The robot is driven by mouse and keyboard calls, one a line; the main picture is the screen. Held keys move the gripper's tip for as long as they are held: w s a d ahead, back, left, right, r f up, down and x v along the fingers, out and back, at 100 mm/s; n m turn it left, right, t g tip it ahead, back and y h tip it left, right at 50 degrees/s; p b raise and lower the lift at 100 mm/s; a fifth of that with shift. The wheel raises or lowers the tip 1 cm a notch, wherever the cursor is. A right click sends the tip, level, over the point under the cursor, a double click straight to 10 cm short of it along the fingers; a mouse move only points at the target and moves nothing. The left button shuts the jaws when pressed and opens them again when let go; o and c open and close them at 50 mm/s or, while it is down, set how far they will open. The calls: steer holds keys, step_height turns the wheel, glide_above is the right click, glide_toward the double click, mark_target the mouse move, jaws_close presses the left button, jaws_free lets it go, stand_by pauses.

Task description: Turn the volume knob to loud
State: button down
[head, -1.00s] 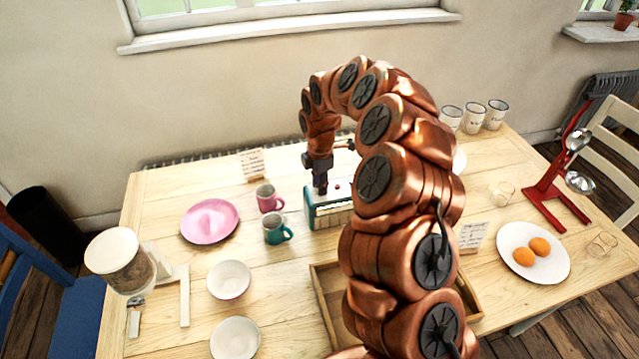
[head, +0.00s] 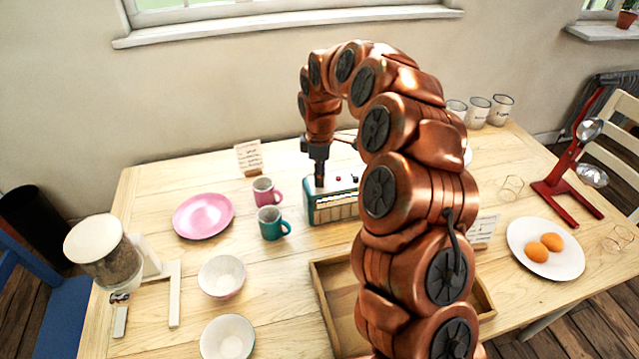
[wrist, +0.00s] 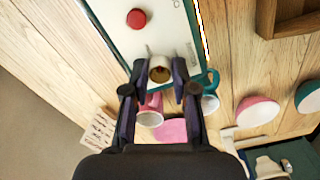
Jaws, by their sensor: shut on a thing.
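The radio (head: 334,206) is a teal box with a pale front, standing on the wooden table. Its cream top (wrist: 150,30) fills the upper middle of the wrist view, with a red knob (wrist: 136,18) and some small lettering. My gripper (head: 319,184) points straight down at the left end of the radio's top. In the wrist view its two fingers are shut on a round brass-coloured knob (wrist: 159,70), one on each side. I cannot make out a pointer on the knob or read the lettering. In the head view my gripper hides this knob.
A pink mug (head: 264,192) and a teal mug (head: 271,224) stand close left of the radio. A pink plate (head: 203,216) lies further left. A wooden tray (head: 327,303) is in front, partly behind my arm. A card (head: 248,157) stands behind.

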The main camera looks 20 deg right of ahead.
steer(key=m+b, duration=0.2)
steer(key=shift+w+d+f+m, duration=0.1)
steer(key=shift+f+m, duration=0.1)
steer(key=shift+m, duration=0.2)
steer(key=m+b, duration=0.3)
steer(key=shift+m, duration=0.3)
steer(key=m+b, duration=0.3)
steer(key=m, duration=0.3)
steer(key=shift+r+b, duration=0.1)
steer(key=shift+b, duration=0.25)
steer(key=m+b, duration=0.2)
steer(key=m, duration=0.4)
steer(key=shift+m, duration=0.4)
steer(key=m, duration=0.6)
steer(key=shift+r+m, duration=0.15)
steer(key=shift+m, duration=0.25)
steer(key=c, duration=0.9)
jaws_free()
steer(key=shift+r, duration=0.1)
